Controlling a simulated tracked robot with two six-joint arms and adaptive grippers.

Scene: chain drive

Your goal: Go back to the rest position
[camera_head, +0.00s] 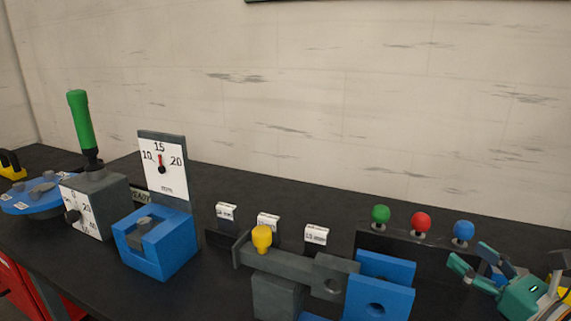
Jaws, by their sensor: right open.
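My right gripper (473,268) is at the lower right of the head view, with teal fingers spread apart. It is open and nothing shows between the fingers. It is just below and beside the blue ball knob (463,231) in the picture; I cannot tell whether it touches anything. Its arm runs out of the frame at the right edge. My left gripper is not in view.
A dark bench holds a green-handled tool (81,122), a dial gauge (163,165), a blue block (156,243), a yellow knob (261,238), blue plates (379,300), and green (381,214) and red (420,221) knobs. A red cabinet (22,292) stands lower left.

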